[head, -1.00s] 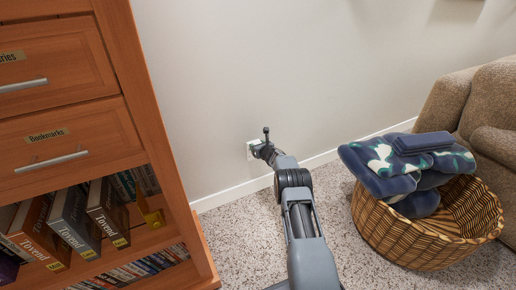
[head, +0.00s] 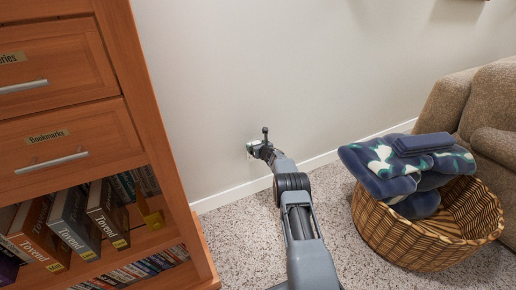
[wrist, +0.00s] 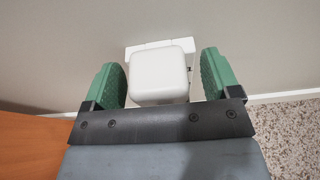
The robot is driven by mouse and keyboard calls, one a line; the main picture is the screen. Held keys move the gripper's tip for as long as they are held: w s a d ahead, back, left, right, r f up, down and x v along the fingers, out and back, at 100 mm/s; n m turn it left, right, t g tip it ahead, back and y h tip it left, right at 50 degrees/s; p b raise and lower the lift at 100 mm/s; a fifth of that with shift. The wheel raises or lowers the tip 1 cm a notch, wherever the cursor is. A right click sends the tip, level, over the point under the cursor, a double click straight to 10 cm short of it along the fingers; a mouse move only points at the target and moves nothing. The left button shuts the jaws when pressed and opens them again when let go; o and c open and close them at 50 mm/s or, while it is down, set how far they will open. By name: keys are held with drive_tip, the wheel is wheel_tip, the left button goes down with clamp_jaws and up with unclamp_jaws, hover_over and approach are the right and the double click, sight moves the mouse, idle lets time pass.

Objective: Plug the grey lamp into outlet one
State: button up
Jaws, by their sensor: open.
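A white, rounded, boxy plug (wrist: 160,76) sits against a white wall plate (wrist: 185,44) in the wrist view. My gripper (wrist: 162,80) is open, with one green finger on each side of the plug. A gap shows between the plug and each finger. In the head view my gripper (head: 254,148) is low at the wall, right of the bookcase, and largely covers the plate. The plug's cord, its prongs and any outlet number are not visible. The grey lamp is not in view.
A wooden bookcase (head: 165,170) with drawers and books stands at the left. A wicker basket (head: 400,244) with folded blankets (head: 385,172) is at the right, before a brown sofa (head: 492,108). Speckled carpet (head: 240,235) is clear between them.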

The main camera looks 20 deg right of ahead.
drive_tip(key=shift+s+r, duration=0.1)
drive_tip(key=shift+s+r+p, duration=0.25)
drive_tip(key=shift+s+p, duration=0.25)
drive_tip(key=shift+s, duration=0.05)
drive_tip(key=p+v, duration=0.5)
drive_tip(key=v, duration=0.7)
drive_tip(key=shift+s, duration=0.2)
drive_tip(key=shift+f, duration=0.1)
